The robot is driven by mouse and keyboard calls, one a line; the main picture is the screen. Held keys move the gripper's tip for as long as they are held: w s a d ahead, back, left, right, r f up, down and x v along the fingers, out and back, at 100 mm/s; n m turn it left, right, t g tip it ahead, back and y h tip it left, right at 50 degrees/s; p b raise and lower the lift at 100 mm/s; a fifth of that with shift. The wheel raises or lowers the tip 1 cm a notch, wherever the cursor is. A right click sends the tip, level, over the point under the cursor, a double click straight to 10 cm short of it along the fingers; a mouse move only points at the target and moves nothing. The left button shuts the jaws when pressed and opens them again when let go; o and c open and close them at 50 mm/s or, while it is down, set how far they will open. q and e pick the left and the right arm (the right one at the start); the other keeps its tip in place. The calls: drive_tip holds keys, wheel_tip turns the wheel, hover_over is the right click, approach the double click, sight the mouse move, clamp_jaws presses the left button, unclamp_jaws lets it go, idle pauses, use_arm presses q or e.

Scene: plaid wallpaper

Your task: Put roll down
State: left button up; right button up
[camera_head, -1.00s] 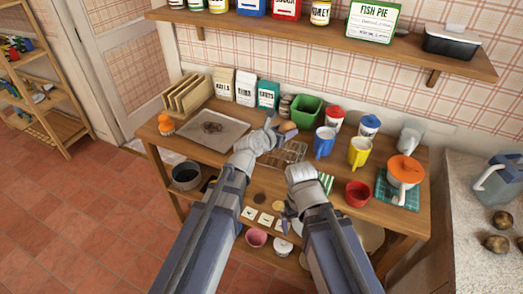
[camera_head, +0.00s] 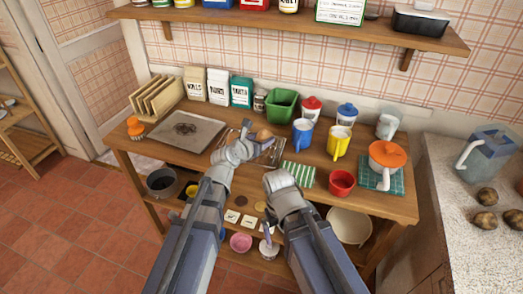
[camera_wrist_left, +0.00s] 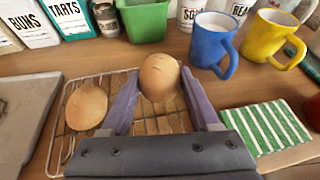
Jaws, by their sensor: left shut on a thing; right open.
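My left gripper (camera_head: 255,137) is shut on a brown roll (camera_wrist_left: 159,77), with one finger on each side of it in the left wrist view. The same roll shows at the fingertips in the head view (camera_head: 264,135). It is over the wire cooling rack (camera_wrist_left: 66,150), near its back edge; I cannot tell whether it touches the wires. A second roll (camera_wrist_left: 86,106) lies on the rack to the left. My right gripper (camera_head: 268,232) is open and empty in front of the table, low and partly hidden by its own wrist.
A baking tray (camera_head: 180,140) lies left of the rack. A green bin (camera_head: 282,105), blue mug (camera_head: 302,133) and yellow mug (camera_head: 339,143) stand behind and right.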

use_arm(q)
drive_tip(key=shift+f+b, duration=1.6)
drive_tip(key=shift+f, duration=0.2)
drive_tip(key=shift+f+b, duration=0.25)
drive_tip(key=shift+b, duration=0.05)
drive_tip(key=o, duration=1.4)
drive_tip(key=shift+r, duration=0.1)
drive_tip(key=shift+c, duration=0.2)
